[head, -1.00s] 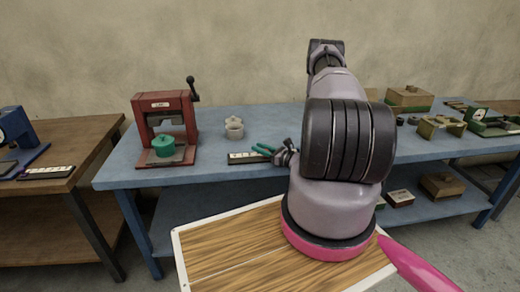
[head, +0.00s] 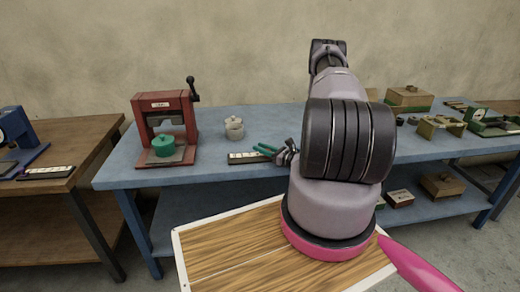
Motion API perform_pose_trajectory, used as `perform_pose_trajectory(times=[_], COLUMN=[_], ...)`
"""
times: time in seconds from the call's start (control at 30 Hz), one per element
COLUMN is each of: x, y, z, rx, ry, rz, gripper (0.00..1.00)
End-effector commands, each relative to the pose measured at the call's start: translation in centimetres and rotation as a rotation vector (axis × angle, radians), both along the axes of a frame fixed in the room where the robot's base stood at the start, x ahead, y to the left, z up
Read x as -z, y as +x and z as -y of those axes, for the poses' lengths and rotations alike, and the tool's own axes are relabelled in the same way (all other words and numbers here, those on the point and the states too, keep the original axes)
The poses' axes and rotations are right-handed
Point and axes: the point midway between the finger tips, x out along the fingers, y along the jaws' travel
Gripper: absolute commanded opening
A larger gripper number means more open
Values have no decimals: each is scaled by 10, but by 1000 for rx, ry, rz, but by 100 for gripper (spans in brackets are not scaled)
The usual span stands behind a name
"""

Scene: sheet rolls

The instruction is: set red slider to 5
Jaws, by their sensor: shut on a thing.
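A pale scale strip (head: 240,158) with dark edges and small marks lies at the front edge of the blue bench. My gripper (head: 260,149), with green fingers, is at the right part of this strip, reaching in from the right. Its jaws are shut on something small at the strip. The red slider itself does not show; the fingers and wrist hide that spot. The marks are too small to read, so I cannot tell the slider's setting.
A red press (head: 178,117) with a green lidded pot (head: 163,146) stands on the blue bench (head: 220,176) at left. A pale pot (head: 234,128) stands behind the strip. Boxes and a green device (head: 490,122) are at right. My arm covers the bench's middle.

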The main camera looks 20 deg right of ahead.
Motion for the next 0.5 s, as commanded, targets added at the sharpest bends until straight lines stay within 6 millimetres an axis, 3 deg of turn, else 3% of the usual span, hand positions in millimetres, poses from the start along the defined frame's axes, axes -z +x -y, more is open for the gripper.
perform_pose_trajectory(times=[0.17, 0.43, 0.47, 0.5], x=[0, 0, 0, 0], y=[-7, -9, -9, -9], z=[27, 30, 30, 30], rx=[5, 5, 5, 5], ry=[-2, -2, -2, -2], rz=[1, -1, -1, -1], gripper=[0, 0, 38, 53])
